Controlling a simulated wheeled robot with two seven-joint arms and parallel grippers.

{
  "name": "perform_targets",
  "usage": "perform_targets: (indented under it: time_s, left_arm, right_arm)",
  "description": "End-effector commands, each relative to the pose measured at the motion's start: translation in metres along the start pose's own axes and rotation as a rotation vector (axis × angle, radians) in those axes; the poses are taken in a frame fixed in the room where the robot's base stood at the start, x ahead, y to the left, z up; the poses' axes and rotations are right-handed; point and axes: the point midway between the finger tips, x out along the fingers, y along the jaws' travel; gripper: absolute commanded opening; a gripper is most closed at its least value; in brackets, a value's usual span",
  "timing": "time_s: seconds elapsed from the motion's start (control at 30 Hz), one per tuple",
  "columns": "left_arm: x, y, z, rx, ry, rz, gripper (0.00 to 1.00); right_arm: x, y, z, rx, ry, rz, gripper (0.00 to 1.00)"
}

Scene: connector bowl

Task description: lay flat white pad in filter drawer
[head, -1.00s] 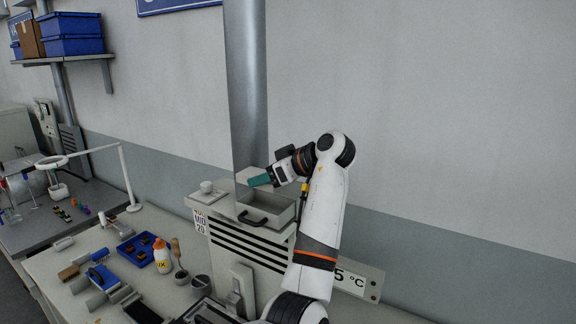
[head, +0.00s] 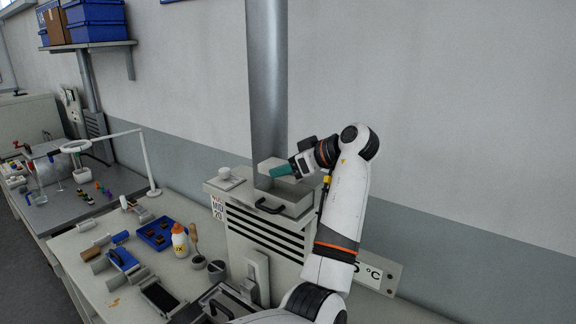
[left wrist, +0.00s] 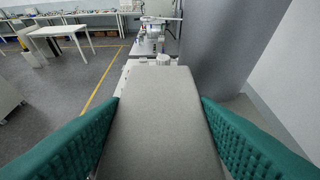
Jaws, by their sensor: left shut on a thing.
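My left gripper (head: 274,172) has teal fingers and is shut on the white pad (head: 268,162). It holds the pad above the rear of the open filter drawer (head: 296,206). In the left wrist view the pad (left wrist: 160,125) is a broad, pale grey slab between the two teal fingers and hides what lies below it. The drawer is pulled out of the top of a grey slotted cabinet and has a black handle. The part of its inside that shows looks empty. The pad is apart from the drawer. My right gripper is not in view.
A thick grey pipe (head: 267,90) rises just behind the drawer. The bench holds a blue tray (head: 156,232), a yellow-and-white bottle (head: 180,240) and other tools.

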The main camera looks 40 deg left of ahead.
Motion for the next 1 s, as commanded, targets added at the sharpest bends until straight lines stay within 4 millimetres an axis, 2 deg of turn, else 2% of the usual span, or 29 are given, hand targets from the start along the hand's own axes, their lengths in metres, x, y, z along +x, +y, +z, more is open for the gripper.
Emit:
perform_targets:
  time_s: [0.5, 1.0]
  left_arm:
    - [0.016, 0.0, -0.029, 0.0, 0.0, -0.001, 0.32]
    - [0.018, 0.0, -0.033, -0.001, 0.0, -0.001, 0.32]
  right_arm:
    - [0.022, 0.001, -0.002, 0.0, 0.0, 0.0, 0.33]
    - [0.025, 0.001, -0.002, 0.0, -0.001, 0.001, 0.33]
